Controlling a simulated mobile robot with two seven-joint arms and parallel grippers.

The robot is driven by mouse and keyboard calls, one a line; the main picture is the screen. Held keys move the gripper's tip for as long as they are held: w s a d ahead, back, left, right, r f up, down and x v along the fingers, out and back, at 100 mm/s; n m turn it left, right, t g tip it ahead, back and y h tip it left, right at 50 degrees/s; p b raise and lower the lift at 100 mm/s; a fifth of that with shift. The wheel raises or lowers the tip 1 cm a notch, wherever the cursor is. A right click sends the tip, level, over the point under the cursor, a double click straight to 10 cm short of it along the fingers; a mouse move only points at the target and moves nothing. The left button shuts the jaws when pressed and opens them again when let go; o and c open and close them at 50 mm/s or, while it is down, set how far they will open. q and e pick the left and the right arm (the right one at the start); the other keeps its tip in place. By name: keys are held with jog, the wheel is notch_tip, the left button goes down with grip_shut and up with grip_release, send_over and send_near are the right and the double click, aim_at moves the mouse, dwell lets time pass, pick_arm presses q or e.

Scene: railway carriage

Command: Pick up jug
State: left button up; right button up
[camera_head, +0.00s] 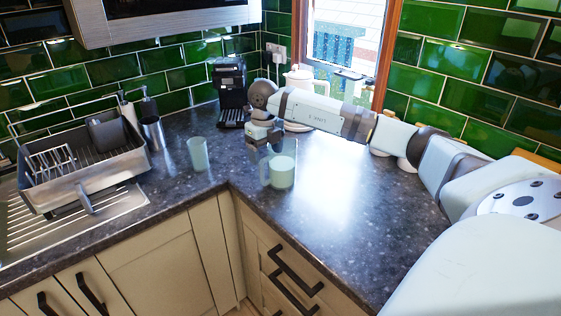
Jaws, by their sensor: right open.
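A pale green jug-like vessel (283,173) stands upright on the dark speckled worktop near its front edge, at the inner corner. A handle-like shape shows on its left side. My right gripper (265,149) points down just above and behind its left side. It is open and empty. I cannot tell whether a finger touches the handle. My right arm reaches in from the right across the worktop. My left gripper is out of view.
A pale green tumbler (198,154) stands to the left. A black coffee machine (230,88) and a white kettle-like vessel (299,78) stand at the back, the latter partly hidden by my arm. A dish rack (85,170) fills the left. The worktop right of the jug is clear.

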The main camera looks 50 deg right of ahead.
aim_at(265, 158)
notch_tip(265, 158, down, 4)
jog(key=shift+w+f, duration=0.1)
jog(key=shift+f, duration=0.15)
jog(key=c, duration=1.4)
jog(key=shift+r, duration=0.1)
grip_shut()
